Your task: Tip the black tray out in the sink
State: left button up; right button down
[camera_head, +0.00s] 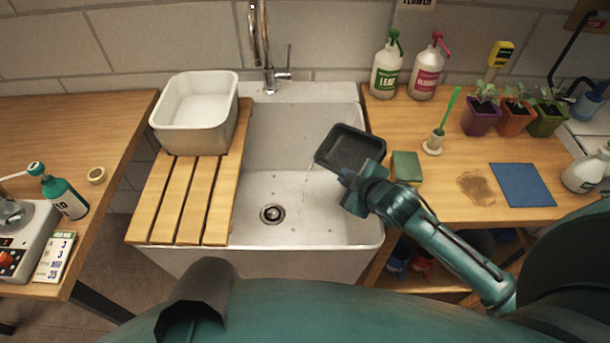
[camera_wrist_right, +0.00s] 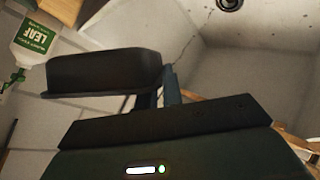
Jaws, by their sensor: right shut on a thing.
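The black tray (camera_head: 350,148) is held over the right side of the white sink (camera_head: 325,208) in the head view, tilted. A thin streak like water shows below its left corner. My right gripper (camera_head: 358,175) is shut on the tray's near edge. In the right wrist view the tray (camera_wrist_right: 105,70) is seen from the side between my fingers (camera_wrist_right: 158,98), with the sink drain (camera_wrist_right: 229,4) at the top. My left gripper is not in view.
A white basin (camera_head: 196,112) stands on the slatted wooden board (camera_head: 190,190) over the sink's left. The faucet (camera_head: 262,50) rises behind.

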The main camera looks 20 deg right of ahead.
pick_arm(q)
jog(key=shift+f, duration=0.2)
pick_arm(e)
jog(key=shift+w+a+f, duration=0.25)
jog(key=shift+w+a, duration=0.05)
jog(key=shift+a, duration=0.25)
pick_arm(q)
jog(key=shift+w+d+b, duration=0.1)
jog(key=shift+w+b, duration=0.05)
jog(key=shift+b, duration=0.5)
pick_arm(e)
jog(key=shift+w+a+f+n+h, duration=0.2)
jog(key=shift+w+a+n+h, duration=0.15)
jog(key=shift+h, duration=0.15)
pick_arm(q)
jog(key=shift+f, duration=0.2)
pick_arm(e)
jog(key=shift+a+f, duration=0.1)
